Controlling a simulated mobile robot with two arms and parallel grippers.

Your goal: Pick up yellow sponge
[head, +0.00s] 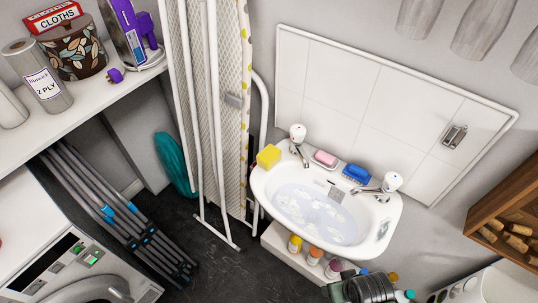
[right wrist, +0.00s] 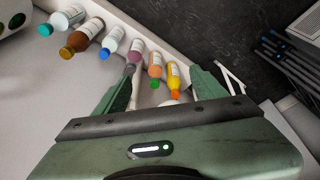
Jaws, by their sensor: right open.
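The yellow sponge (head: 268,157) sits on the left back corner of the white sink (head: 262,185), beside the left tap, in the head view. I do not see it in the right wrist view. My right gripper (right wrist: 165,82) is open in the right wrist view, with its two green fingers spread apart and several bottles visible beyond them. No sponge shows between the fingers. A dark ribbed and green part of my right arm shows at the bottom of the head view, below the sink and apart from the sponge. My left gripper is not in view.
A pink soap bar (head: 325,159) and a blue sponge or brush (head: 356,173) lie on the sink's back ledge between two taps. Bottles (head: 314,256) stand on a ledge below the sink. A folded ironing board (head: 226,110) stands left of the sink. A wooden crate (head: 508,225) is at right.

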